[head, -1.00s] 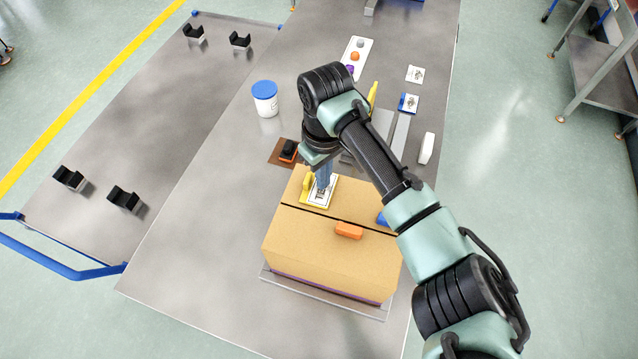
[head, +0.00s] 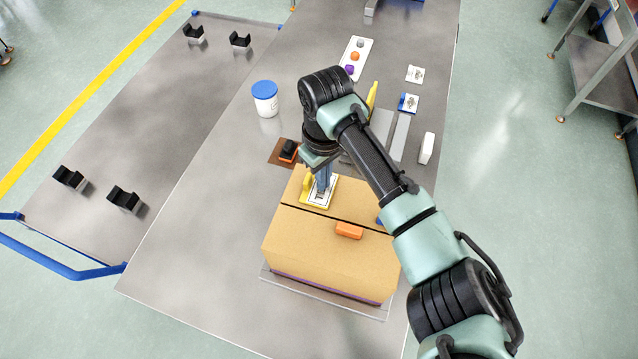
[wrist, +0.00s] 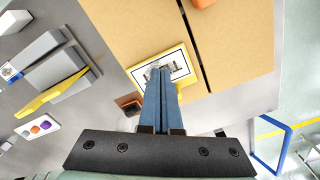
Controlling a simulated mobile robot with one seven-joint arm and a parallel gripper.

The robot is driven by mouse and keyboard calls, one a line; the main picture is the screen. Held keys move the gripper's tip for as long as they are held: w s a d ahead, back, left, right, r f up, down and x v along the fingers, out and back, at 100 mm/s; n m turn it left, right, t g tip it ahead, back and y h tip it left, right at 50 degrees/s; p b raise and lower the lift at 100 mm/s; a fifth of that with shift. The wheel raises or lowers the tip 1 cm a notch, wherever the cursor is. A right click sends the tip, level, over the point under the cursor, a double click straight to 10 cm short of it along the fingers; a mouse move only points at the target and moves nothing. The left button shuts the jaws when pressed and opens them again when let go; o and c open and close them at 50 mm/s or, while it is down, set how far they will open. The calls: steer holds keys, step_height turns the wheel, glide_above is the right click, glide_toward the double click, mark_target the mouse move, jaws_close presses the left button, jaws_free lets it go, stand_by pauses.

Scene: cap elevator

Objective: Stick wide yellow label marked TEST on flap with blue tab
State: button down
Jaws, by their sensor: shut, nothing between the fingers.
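The yellow-bordered label (head: 317,203) lies on the far flap of the cardboard box (head: 325,258), left of centre. Its print is partly hidden by my fingers; it also shows in the wrist view (wrist: 188,59). My gripper (head: 323,191) is shut, with its blue fingertips (wrist: 161,70) over the label, seemingly touching it. A blue tab (head: 380,220) shows at the right of the box top, mostly hidden by my arm. An orange tab (head: 349,231) is on the near flap, across the dark seam.
A white tub with a blue lid (head: 265,104) stands left of my arm. A black and orange stamp-like item (head: 288,150) sits behind the box. A white plate with coloured buttons (head: 355,58) and small cards (head: 415,74) lie farther back.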

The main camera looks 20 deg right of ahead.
steer(key=shift+f, duration=0.4)
stand_by(0.6)
steer(key=shift+r, duration=0.1)
step_height(320, 180, up, 5)
steer(key=p, duration=0.4)
steer(key=shift+p, duration=0.3)
stand_by(0.5)
